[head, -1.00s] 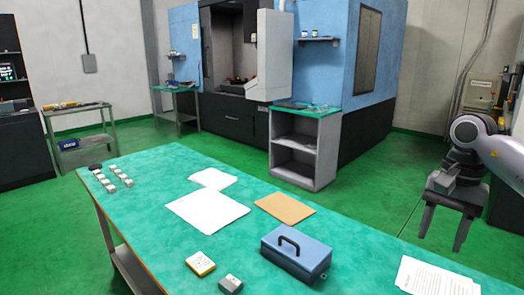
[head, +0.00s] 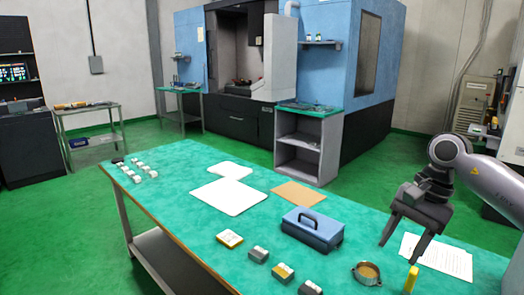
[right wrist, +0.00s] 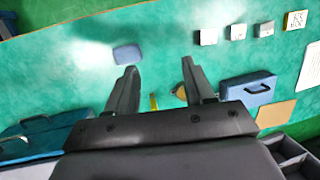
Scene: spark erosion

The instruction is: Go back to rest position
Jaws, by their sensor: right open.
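My right gripper (head: 398,252) is open and points down above the near right part of the green-topped table (head: 175,205). It has nothing between its fingers. In the right wrist view, both fingers of the gripper (right wrist: 160,80) are spread apart over the table top, with a small yellow object (right wrist: 153,101) and a round object (right wrist: 180,91) seen beyond the gap. My left gripper is not in view.
On the table are a blue toolbox (head: 325,236), white sheets (head: 230,197), a brown board (head: 298,194), printed paper (head: 448,262), a round brass-coloured part (head: 367,273), a yellow object (head: 411,279) and several small blocks (head: 258,254). A blue machine (head: 365,90) stands behind.

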